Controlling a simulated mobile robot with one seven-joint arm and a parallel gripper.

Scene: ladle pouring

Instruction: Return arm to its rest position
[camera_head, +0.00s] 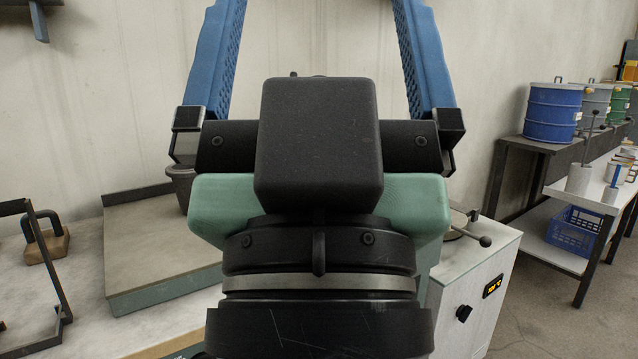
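My gripper (320,12) fills the middle of the head view and points upward in the picture. Its two blue fingers stand wide apart, one on each side, with only pale wall between them. Their tips run out of the top edge of the picture. Nothing shows between the visible parts of the fingers. My black and teal wrist is below the fingers, close to the camera, and hides much of the bench behind it.
A grey slab (155,250) lies on the bench at left, with a dark pot (181,185) partly hidden behind my wrist. A handled wooden block (46,245) is far left. A white heater unit (480,295) stands at right. Shelving with a blue drum (551,110) and blue crate (573,230) is beyond.

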